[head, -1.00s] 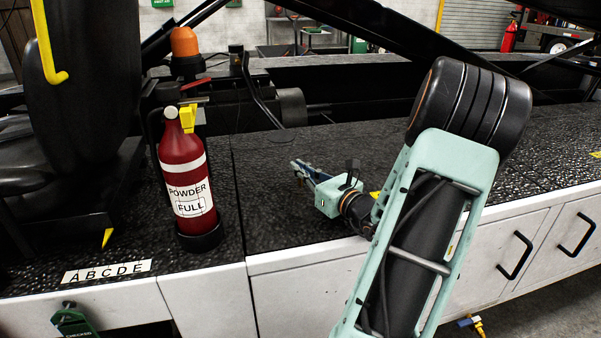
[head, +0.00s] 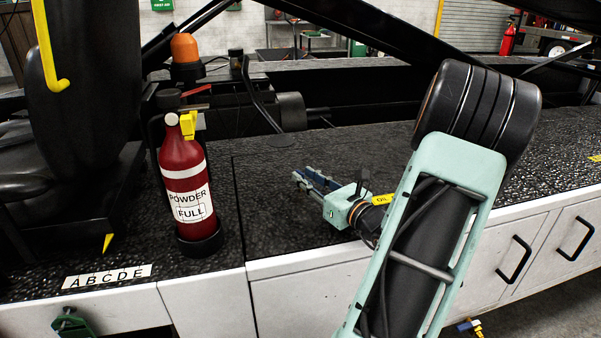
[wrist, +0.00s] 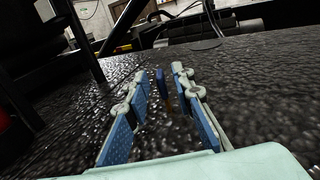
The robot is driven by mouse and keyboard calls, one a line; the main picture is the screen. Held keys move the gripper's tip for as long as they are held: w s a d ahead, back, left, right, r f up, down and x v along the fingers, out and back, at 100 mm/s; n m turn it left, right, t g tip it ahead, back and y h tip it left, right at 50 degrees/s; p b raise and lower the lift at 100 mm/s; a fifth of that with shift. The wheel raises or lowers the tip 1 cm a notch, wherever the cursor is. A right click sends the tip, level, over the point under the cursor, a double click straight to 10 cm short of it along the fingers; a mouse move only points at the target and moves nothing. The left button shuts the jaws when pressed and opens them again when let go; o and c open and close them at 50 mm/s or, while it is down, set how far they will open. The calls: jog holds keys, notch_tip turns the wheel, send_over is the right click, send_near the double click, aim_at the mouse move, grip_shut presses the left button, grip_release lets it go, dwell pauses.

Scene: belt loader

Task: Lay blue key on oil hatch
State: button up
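My gripper (head: 305,179) is low over the black textured deck, its blue-padded fingers pointing left and away. In the wrist view my gripper (wrist: 160,74) has its fingers spread apart. A small upright blue piece (wrist: 161,84) shows in the gap between the fingertips, apart from both pads; it looks like the blue key, but is too small to be sure. I cannot make out the key in the head view. A yellow OIL label (head: 384,199) lies on the deck just right of my gripper, marking the oil hatch (head: 270,215); my arm hides part of it.
A red fire extinguisher (head: 188,190) stands left of the hatch, near a black seat (head: 85,110). An orange beacon (head: 185,48) is behind it. White cabinet doors (head: 545,245) face the front. Deck between extinguisher and gripper is clear.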

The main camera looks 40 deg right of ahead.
jog(key=s, duration=0.3)
jog(key=s+p, duration=0.1)
jog(key=s, duration=0.2)
jog(key=s+a, duration=0.1)
jog(key=s, duration=0.2)
jog(key=shift+s, duration=0.1)
